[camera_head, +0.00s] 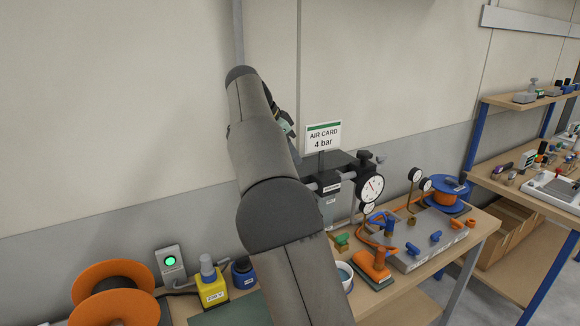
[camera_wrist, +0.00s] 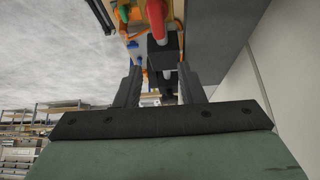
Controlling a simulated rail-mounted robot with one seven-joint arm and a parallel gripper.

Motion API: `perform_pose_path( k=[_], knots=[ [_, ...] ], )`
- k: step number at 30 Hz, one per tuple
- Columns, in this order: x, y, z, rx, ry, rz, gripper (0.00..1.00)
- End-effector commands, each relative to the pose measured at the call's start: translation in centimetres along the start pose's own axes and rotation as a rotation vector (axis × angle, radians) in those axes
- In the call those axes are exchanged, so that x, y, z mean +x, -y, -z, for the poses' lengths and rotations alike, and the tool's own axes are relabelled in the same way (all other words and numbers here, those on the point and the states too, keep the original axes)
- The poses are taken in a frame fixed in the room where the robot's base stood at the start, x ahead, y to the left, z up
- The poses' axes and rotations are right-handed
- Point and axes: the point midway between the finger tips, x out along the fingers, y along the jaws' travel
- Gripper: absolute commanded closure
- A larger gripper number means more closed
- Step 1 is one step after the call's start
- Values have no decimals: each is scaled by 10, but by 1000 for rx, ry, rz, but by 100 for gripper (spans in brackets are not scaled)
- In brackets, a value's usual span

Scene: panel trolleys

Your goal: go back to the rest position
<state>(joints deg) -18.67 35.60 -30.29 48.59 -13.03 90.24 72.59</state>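My arm crosses the middle of the head view, in front of the wall and the near bench (camera_head: 408,308). My gripper's end is mostly hidden behind the arm in the head view; only a small greenish part shows beside the AIR CARD 4 bar sign (camera_head: 323,136). In the wrist view my gripper (camera_wrist: 160,85) has its two dark fingers apart. Nothing appears held between them. A dark block (camera_wrist: 166,52) and a red part (camera_wrist: 156,20) show in the gap, seemingly beyond the fingertips.
A yellow box (camera_head: 212,290) and orange reel (camera_head: 113,285) are at left. A shelf bench (camera_head: 535,190) is at right. The upper wall area is clear.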

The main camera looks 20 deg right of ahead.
Motion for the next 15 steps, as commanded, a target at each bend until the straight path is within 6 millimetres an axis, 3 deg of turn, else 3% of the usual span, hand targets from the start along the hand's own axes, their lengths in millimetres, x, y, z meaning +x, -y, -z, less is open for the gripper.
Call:
perform_pose_path(
  k=[10, 15],
  knots=[
    [1, -2, 1, -4, 5, -1, 64],
    [18, -36, 5, -131, 109, 9, 64]
  ],
)
